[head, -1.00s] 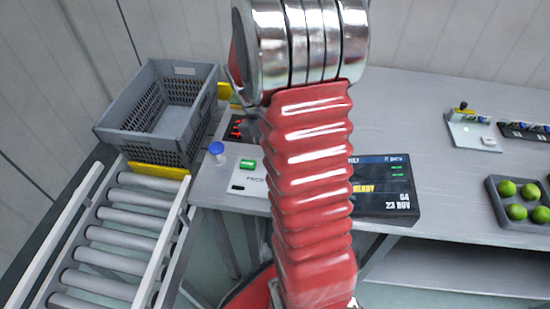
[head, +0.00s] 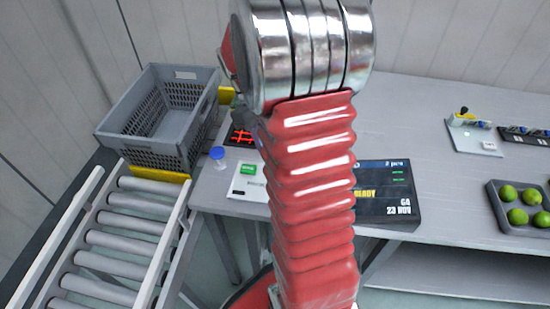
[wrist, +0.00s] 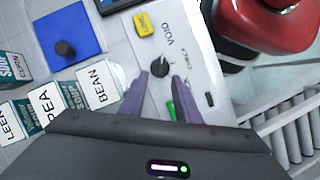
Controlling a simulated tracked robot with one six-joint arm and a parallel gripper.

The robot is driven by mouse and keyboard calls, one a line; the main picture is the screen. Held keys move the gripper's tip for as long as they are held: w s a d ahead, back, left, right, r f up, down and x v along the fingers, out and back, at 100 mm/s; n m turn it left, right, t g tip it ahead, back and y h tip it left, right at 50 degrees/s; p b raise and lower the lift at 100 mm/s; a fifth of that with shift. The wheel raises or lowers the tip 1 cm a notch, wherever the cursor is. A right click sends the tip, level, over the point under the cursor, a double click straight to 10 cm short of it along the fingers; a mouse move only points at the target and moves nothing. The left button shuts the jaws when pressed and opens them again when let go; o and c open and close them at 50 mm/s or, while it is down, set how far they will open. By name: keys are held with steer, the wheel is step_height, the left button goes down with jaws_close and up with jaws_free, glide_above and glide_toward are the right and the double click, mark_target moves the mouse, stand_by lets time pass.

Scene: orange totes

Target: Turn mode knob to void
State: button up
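The mode knob (wrist: 160,67) is a small black dial on a white panel (wrist: 196,82) in the wrist view. The printed word VOID is beside it, with CHECK further right. My gripper (wrist: 169,73) has two purple fingers standing apart, with the tips at or just short of the knob. I cannot tell whether they touch it. The knob's pointer setting is too small to read. In the head view my red arm hides the gripper and the knob; part of the panel (head: 243,190) with a green button (head: 249,169) shows left of the arm.
In the head view a screen (head: 390,190) stands right of my arm; a grey crate (head: 205,140) is left, by rollers.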

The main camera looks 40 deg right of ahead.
steer(key=v, duration=0.8)
steer(key=shift+w+r, duration=0.15)
steer(key=shift+r, duration=0.15)
steer(key=s+a+r+m+t, duration=0.1)
steer(key=s+a+t, duration=0.4)
steer(key=a, duration=0.6)
steer(key=s+a+r+t, duration=0.3)
steer(key=s+a+t, duration=0.2)
steer(key=a, duration=0.6)
steer(key=shift+s+a+m+y, duration=0.3)
steer(key=shift+s+a+m, duration=0.05)
steer(key=shift+s+m, duration=0.1)
stand_by(0.6)
